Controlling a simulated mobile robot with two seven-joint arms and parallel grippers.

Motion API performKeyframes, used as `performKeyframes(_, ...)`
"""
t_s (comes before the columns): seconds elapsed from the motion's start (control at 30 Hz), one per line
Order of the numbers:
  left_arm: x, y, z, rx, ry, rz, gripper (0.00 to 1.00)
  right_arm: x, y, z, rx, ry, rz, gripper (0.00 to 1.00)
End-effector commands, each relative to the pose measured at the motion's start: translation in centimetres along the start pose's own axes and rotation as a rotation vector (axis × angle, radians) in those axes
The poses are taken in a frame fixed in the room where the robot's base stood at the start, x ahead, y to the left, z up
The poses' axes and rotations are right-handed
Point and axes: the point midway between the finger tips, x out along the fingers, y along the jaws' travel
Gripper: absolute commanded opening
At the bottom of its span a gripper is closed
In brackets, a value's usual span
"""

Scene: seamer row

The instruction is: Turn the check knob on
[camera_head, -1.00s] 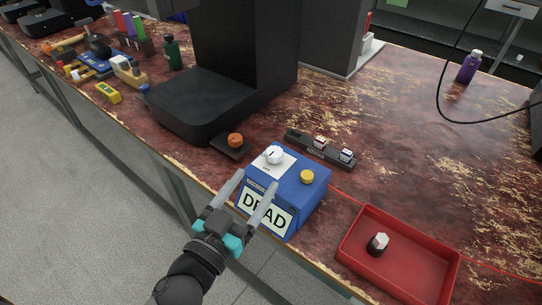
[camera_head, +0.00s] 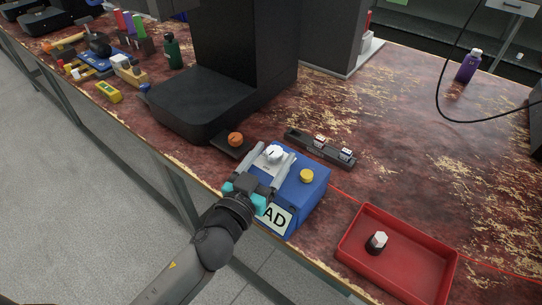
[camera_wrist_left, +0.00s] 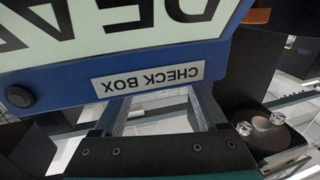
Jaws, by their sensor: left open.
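The blue check box (camera_head: 311,199) stands at the table's front edge. Its front bears a big sign, partly covered by my gripper, with "AD" showing. The white check knob (camera_head: 273,153) with a dark mark is on the box's top, beside a yellow button (camera_head: 307,176). My left gripper (camera_head: 276,149) is open, its fingers reaching over the top on either side of the knob; I cannot tell whether they touch it. In the left wrist view, the "CHECK BOX" label (camera_wrist_left: 152,76) is upside down above the open fingers (camera_wrist_left: 160,105); the knob is hidden there. My right gripper is not in view.
A red tray (camera_head: 356,264) with a small white-topped part stands to the right. A dark rail with two small white blocks (camera_head: 319,141) lies behind the box. An orange knob (camera_head: 235,139) on a dark plate and a black machine base (camera_head: 190,105) are to the left.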

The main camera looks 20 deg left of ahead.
Motion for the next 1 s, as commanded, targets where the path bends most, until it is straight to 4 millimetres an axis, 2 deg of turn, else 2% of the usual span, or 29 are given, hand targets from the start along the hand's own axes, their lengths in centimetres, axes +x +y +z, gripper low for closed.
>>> performKeyframes(0.07, -0.01, 0.0, 0.0, 0.0, 0.0, 0.0, 0.74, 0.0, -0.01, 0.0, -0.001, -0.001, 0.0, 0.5)
performKeyframes(0.73, -0.04, -0.01, 0.0, 0.0, 0.0, 0.0, 0.0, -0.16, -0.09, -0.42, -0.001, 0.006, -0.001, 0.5)
performKeyframes(1.0, -0.04, -0.05, -0.03, 0.001, 0.0, 0.007, 0.0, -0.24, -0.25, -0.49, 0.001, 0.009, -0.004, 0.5)
